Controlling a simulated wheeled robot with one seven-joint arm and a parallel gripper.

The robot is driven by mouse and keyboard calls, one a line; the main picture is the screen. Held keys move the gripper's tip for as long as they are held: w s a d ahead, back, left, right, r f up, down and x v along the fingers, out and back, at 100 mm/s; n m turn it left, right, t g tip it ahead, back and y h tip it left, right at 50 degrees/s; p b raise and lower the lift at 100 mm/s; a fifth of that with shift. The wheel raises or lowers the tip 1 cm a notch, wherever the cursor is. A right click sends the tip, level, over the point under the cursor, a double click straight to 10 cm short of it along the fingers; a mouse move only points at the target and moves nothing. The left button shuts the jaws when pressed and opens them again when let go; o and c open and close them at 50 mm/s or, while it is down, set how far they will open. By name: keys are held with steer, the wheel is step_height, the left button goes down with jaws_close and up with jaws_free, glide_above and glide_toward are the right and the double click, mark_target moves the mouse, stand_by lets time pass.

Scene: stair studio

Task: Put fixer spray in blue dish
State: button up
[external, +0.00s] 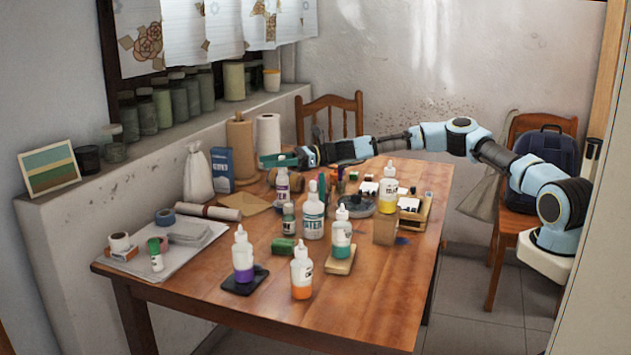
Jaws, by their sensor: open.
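My gripper (280,160) is at the far side of the table, its teal fingers apart, just above and around the top of a white bottle with a purplish label (282,187). I cannot tell whether the fingers touch it. The bottle stands upright; its label is too small to read, so I cannot confirm it is the fixer spray. A round, dark blue-grey dish (352,208), perhaps the blue dish, lies right of it, partly hidden by bottles and pens.
A white bottle labelled like "WATER" (313,216) and dropper bottles (243,262) crowd the table's middle. A cardboard box (385,229) stands right of the dish. A white sack (197,175) and blue box (222,168) stand left. The table's front right (370,300) is clear.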

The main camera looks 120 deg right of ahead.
steer(key=shift+r, duration=0.1)
steer(key=s+a+b, duration=0.1)
steer(key=s, duration=1.1)
